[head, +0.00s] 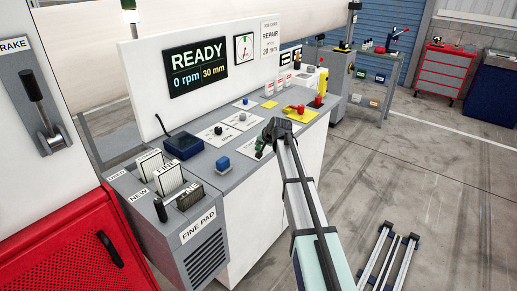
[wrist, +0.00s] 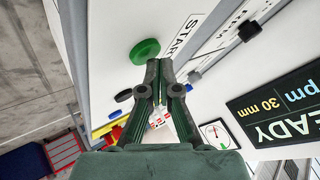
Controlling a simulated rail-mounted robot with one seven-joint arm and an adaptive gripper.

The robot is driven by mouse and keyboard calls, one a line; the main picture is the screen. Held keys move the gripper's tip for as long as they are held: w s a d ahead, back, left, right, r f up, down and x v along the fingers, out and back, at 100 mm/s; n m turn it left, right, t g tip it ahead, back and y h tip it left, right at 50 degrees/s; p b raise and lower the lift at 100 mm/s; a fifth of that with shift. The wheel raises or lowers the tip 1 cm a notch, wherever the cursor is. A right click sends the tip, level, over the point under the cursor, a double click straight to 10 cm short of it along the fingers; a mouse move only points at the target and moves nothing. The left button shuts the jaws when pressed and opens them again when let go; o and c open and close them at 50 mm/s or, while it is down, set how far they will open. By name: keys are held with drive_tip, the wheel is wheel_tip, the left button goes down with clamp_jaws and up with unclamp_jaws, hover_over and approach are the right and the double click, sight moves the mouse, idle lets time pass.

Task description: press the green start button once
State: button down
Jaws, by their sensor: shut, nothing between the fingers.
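The green start button (wrist: 145,51) is a round disc on the console's pale top, beside a label reading START in the wrist view. My gripper (wrist: 159,66) has its dark green fingers together and empty. In that picture its tips are just below and right of the button; I cannot tell how high they are above the panel or whether they touch it. In the head view my gripper (head: 263,145) is over the front of the console top, and the button cannot be clearly told apart from it there.
The console (head: 225,172) also carries a blue button (head: 222,163), several knobs and a red-topped yellow unit (head: 300,109). The display (head: 198,66) reads READY, 0 rpm, 30 mm. Pad slots (head: 180,195) stand at the left.

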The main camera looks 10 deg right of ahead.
sight(260, 148)
drive_tip(key=shift+f, duration=0.35)
idle(0.4)
idle(0.3)
drive_tip(key=shift+r, duration=0.8)
drive_tip(key=shift+r+p, duration=1.15)
drive_tip(key=shift+r, duration=1.4)
